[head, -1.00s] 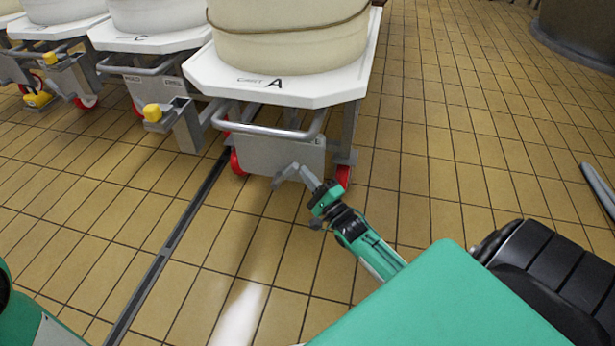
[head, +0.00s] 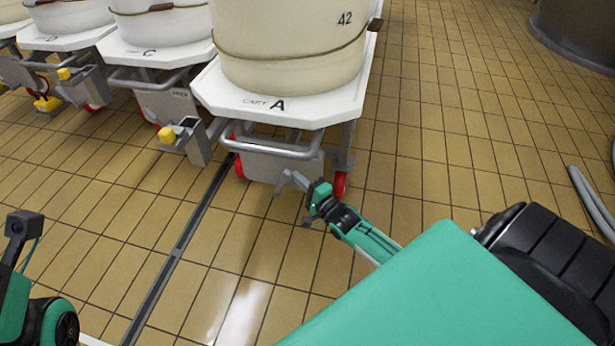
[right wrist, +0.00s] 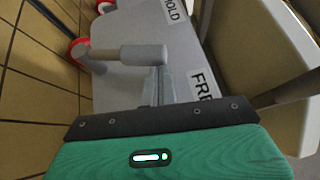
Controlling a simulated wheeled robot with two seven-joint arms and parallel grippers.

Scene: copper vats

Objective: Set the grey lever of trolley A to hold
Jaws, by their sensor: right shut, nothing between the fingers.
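Trolley A (head: 330,108) has a white top marked "CART A" and bears a cream vat. Below its front bar is a grey panel (head: 262,167). In the right wrist view the panel (right wrist: 125,88) carries a "HOLD" label (right wrist: 175,9) at the top and a "FREE" label (right wrist: 206,90) lower right. The grey lever (right wrist: 138,56), with a thick round grip, lies across the panel left of the labels; its exact setting is unclear. My right gripper (head: 284,180) is shut and empty, in front of the panel. Its fingertips (right wrist: 160,75) appear beside the grip; contact is unclear. My left gripper is not visible.
A dark floor channel (head: 180,245) runs beside trolley A. A grey hose (head: 590,200) lies at the right. The tiled floor between is clear.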

